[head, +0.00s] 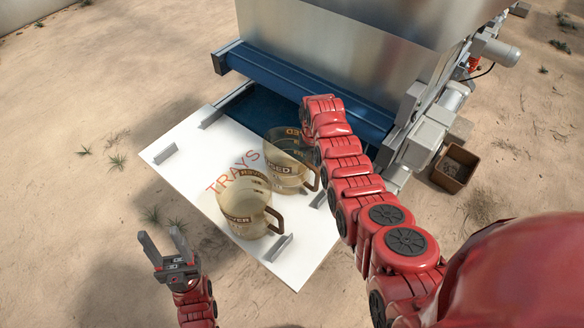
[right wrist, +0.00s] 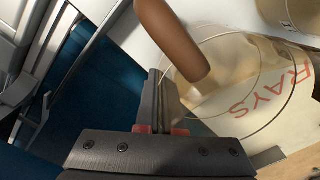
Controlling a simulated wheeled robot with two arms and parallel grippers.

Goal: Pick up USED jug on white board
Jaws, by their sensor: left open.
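The USED jug (head: 283,178), clear amber with a brown handle, is over the upper right part of the white board (head: 172,148); only part of its label shows. A second similar jug (head: 236,226), its label ending in VER, stands below it. My right arm reaches down from the right to beside the USED jug, its gripper hidden in the head view. In the right wrist view my right gripper (right wrist: 165,78) has its fingers close together by a jug's rim and brown handle (right wrist: 172,40); a grip is unclear. My left gripper (head: 162,240) is open and empty, left of the board.
A grey machine with a blue bar (head: 290,80) and metal hopper (head: 370,40) stands behind the board. Small grey brackets (head: 165,153) rise from the board, which reads TRAYS. A brown box (head: 453,170) is at right.

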